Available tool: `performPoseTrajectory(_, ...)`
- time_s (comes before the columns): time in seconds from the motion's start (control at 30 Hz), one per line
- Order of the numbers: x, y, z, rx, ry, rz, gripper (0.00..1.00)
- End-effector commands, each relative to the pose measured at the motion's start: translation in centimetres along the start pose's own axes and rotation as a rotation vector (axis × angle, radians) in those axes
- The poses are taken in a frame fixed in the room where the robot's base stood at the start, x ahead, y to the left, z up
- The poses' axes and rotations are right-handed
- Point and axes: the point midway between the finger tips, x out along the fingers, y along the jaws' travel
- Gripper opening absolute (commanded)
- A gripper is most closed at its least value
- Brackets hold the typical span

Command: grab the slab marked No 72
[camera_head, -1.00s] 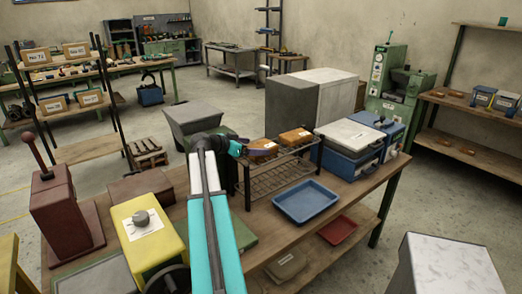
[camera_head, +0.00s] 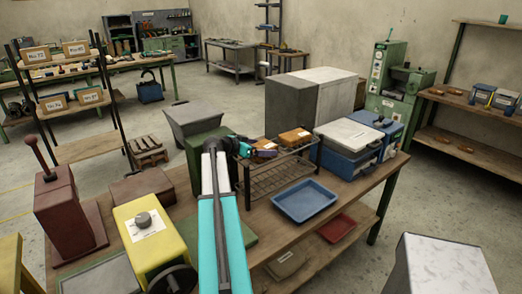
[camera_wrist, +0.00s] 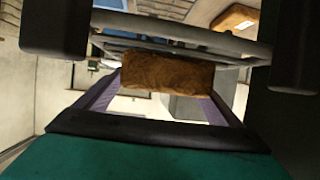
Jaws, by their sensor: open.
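A brown-orange slab (camera_head: 266,147) lies on the dark wire rack (camera_head: 280,178) on the workbench. A second orange slab (camera_head: 295,136) lies just right of it. The number on either slab cannot be read. My gripper (camera_head: 255,146) is at the left end of the nearer slab. In the wrist view my gripper (camera_wrist: 165,95) is open, with the nearer slab (camera_wrist: 168,72) showing between its purple-sided fingers; contact cannot be told. The other slab (camera_wrist: 237,18) shows beyond a rack bar. At the far left, a shelf box (camera_head: 37,53) bears a small label that looks like No 72.
A blue tray (camera_head: 306,200) stands right of the rack, and a blue case (camera_head: 347,145) behind it. A green box (camera_head: 205,150) is behind my arm. A yellow device (camera_head: 150,236) and a dark red lever press (camera_head: 70,210) stand to the left.

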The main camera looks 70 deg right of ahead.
Motion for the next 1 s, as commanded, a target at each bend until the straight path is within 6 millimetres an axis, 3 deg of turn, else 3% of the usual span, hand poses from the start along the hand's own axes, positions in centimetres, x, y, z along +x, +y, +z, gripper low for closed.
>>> performPoseTrajectory(0.37,-0.06,-0.03,0.01,0.0,0.0,-0.001,0.87)
performPoseTrajectory(0.7,-0.1,-0.04,-0.09,0.0,0.002,-0.001,0.31)
performPoseTrajectory(1.0,-0.13,-0.05,-0.14,0.0,0.002,-0.001,0.31)
